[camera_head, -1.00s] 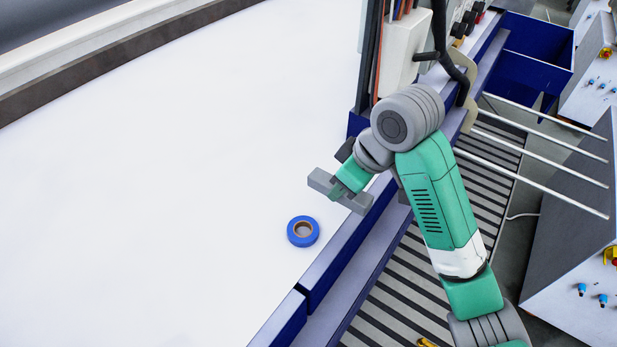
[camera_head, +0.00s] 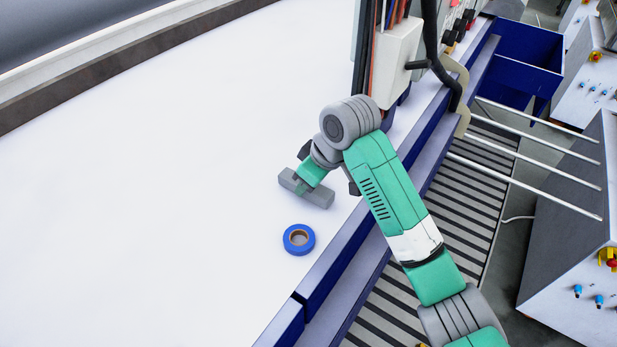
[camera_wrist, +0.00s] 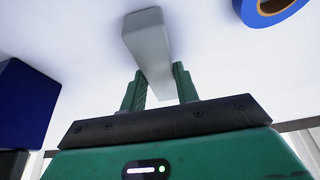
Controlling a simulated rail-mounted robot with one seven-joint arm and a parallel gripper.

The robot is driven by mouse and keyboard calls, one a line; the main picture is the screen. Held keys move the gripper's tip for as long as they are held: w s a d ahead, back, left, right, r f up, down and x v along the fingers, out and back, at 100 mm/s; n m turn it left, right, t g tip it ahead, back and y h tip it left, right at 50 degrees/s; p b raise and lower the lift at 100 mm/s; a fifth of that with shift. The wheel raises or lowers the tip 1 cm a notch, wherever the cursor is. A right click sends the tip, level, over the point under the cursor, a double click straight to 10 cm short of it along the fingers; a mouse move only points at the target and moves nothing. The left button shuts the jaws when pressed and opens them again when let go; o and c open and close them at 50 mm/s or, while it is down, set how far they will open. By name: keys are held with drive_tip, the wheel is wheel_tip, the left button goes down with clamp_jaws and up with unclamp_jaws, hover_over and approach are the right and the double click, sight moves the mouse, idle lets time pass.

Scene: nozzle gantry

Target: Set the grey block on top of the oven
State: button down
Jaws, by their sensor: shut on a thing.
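The grey block (camera_head: 317,195) is a long plain bar. My gripper (camera_head: 302,186) is shut on it, above the white surface near its right edge. In the camera_wrist view the block (camera_wrist: 148,45) points away between the two green fingers of my gripper (camera_wrist: 158,88). I cannot tell from the camera_head view how high it is above the surface. No thing in view is clearly an oven. A grey-topped white cabinet (camera_head: 567,220) with knobs stands at the right, and I cannot tell whether it is the oven.
A blue tape roll (camera_head: 299,239) lies on the white surface (camera_head: 150,200) just below the block in the picture. A blue rail (camera_head: 345,250) edges the surface. A white box with cables (camera_head: 395,55) stands behind my arm. Pale rods (camera_head: 530,150) and a blue bin (camera_head: 525,50) are at right.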

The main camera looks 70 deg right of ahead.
idle(0.3)
drive_tip(key=c, duration=1.1)
unclamp_jaws()
drive_tip(key=shift+f, duration=0.2)
drive_tip(key=shift+o, duration=0.2)
drive_tip(key=v, duration=1.2)
drive_tip(key=shift+r, duration=0.25)
